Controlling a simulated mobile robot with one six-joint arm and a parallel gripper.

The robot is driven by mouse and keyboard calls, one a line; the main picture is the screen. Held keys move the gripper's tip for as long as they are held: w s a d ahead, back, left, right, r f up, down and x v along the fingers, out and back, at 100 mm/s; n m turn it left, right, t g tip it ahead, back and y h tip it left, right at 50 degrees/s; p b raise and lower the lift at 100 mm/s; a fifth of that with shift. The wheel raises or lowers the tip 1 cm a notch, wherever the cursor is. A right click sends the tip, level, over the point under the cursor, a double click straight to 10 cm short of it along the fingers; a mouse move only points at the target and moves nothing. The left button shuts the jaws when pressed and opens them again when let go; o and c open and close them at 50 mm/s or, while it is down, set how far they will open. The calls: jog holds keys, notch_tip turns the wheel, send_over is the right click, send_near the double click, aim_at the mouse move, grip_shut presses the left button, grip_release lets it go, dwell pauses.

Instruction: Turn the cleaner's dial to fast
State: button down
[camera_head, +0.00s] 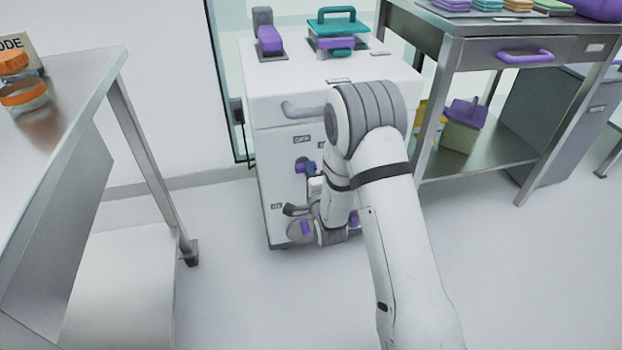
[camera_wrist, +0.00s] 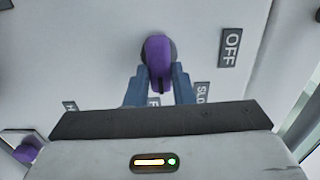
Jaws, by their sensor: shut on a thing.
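The cleaner (camera_head: 275,95) is a white box-shaped machine in the middle of the head view. Its purple dial (camera_head: 305,165) is on the front face, below a plate marked OFF (camera_head: 302,139). In the wrist view the purple dial (camera_wrist: 158,52) sits between the two blue-grey fingers of my gripper (camera_wrist: 158,88), which is shut on it. A plate marked OFF (camera_wrist: 231,47) and one starting "SLO" (camera_wrist: 202,92) lie to the dial's right. A label starting with F (camera_wrist: 154,101) is mostly hidden below the dial by my gripper.
A purple handle (camera_head: 269,40) and a teal-handled lid (camera_head: 337,28) are on the cleaner's top. A metal table (camera_head: 445,60) with a drawer stands at right, a bench (camera_head: 75,95) at left. Another purple knob (camera_wrist: 28,149) shows at lower left in the wrist view.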

jog(key=shift+d+f+m+b, duration=0.1)
jog(key=shift+m+b, duration=0.55)
jog(key=shift+m, duration=0.45)
jog(key=c, duration=1.2)
grip_release()
jog(key=shift+c, duration=0.2)
jog(key=p+v, duration=0.1)
jog(key=v, duration=0.6)
jog(key=shift+s+p, duration=0.4)
